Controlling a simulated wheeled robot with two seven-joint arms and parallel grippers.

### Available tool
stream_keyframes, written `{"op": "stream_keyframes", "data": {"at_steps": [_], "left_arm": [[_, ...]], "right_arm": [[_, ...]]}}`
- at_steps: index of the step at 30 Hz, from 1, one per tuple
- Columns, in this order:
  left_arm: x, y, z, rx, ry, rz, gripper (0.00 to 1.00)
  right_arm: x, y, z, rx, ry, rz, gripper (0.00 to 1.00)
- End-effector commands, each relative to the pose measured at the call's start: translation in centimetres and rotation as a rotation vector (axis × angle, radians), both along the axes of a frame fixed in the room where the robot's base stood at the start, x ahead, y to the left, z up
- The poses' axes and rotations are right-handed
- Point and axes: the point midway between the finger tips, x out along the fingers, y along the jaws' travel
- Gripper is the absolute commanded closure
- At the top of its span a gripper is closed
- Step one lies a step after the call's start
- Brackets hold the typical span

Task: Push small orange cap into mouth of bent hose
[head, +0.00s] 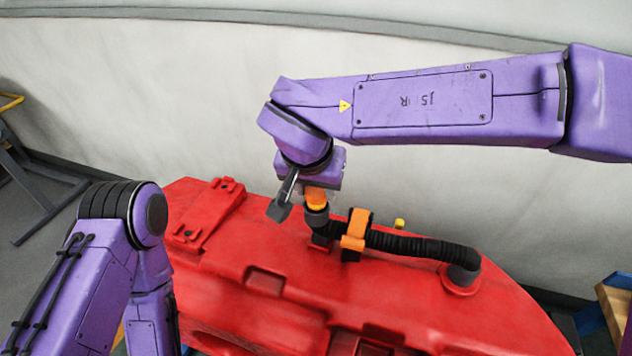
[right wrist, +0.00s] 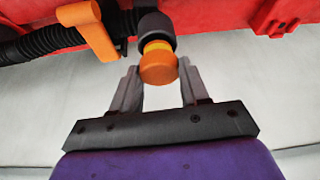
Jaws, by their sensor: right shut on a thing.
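The small orange cap (head: 316,196) sits at the upturned dark grey mouth (head: 317,217) of the black bent hose (head: 410,244). In the right wrist view the cap (right wrist: 158,70) lines up with the hose mouth (right wrist: 156,27), with a yellow band between them. I cannot tell how deep it sits. My right gripper (head: 300,206) comes down from above and is shut on the cap, one finger on each side in the right wrist view (right wrist: 157,82). My left arm shows at the lower left of the head view, but its gripper is out of view.
The hose lies across a red tank (head: 300,270), held by an orange clamp (head: 355,230) close to the right of the mouth. A small yellow knob (head: 399,224) stands behind the hose. A raised red bracket (head: 205,212) is to the left.

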Motion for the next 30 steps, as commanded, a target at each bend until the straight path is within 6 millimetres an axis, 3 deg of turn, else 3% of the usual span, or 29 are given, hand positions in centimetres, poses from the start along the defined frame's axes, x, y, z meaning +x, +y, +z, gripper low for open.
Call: {"op": "stream_keyframes", "data": {"at_steps": [8, 30], "left_arm": [[0.0, 0.0, 0.8, 0.000, 0.000, 0.000, 0.26], [0.0, 0.0, 0.8, 0.000, 0.000, 0.000, 0.26]], "right_arm": [[0.0, 0.0, -0.7, -0.001, 0.001, 0.000, 0.84], [0.0, 0.0, -1.5, 0.000, 0.001, 0.001, 0.84]]}}
